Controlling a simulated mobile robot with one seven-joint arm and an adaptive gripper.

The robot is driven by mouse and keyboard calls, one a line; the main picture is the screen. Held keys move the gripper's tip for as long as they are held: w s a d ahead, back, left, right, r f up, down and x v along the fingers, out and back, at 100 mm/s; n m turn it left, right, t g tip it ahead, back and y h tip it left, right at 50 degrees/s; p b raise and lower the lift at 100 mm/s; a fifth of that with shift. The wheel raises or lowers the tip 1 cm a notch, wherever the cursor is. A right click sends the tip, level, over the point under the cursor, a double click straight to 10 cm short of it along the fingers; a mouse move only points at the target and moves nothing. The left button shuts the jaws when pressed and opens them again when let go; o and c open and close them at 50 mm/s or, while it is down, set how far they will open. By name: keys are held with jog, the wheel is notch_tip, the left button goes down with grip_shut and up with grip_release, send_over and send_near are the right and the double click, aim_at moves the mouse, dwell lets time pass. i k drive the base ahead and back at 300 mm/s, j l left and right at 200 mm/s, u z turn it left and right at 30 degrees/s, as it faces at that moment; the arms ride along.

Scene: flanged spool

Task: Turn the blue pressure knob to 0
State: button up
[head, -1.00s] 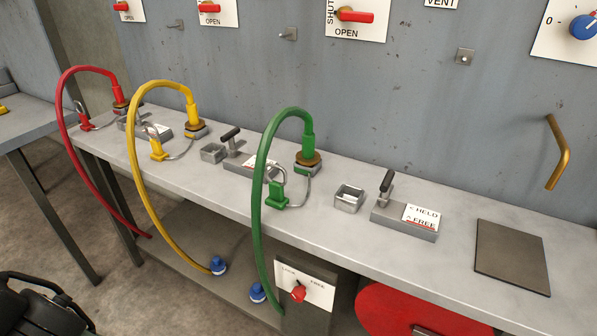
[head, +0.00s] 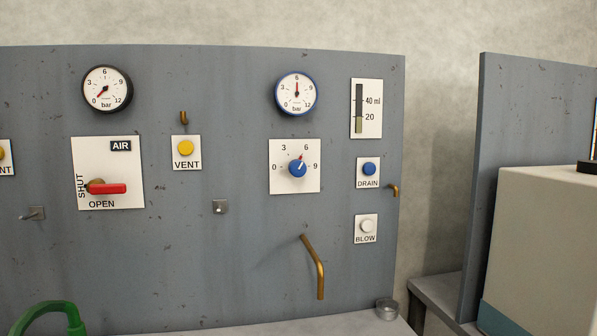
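The blue pressure knob (head: 298,170) sits on a white dial plate (head: 281,185) marked 0, 3, 6 and 9, on the grey panel. Its white pointer leans up and right, near the 6, with a small red mark by its tip. The blue-rimmed gauge (head: 297,93) above it has its needle pointing up at about 6 bar. My gripper is not in view.
Left are a black-rimmed gauge (head: 107,90), a red AIR lever (head: 107,188) and a yellow VENT button (head: 186,148). Right are the blue DRAIN button (head: 369,169) and white BLOW button (head: 366,226). A bent brass pipe (head: 317,268) sticks out below the knob.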

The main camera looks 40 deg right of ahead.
aim_at(297, 168)
jog(key=j+z, duration=0.35)
jog(key=i+j+z, duration=0.1)
jog(key=j+z, duration=0.45)
jog(key=z, duration=0.15)
jog(key=i, duration=0.4)
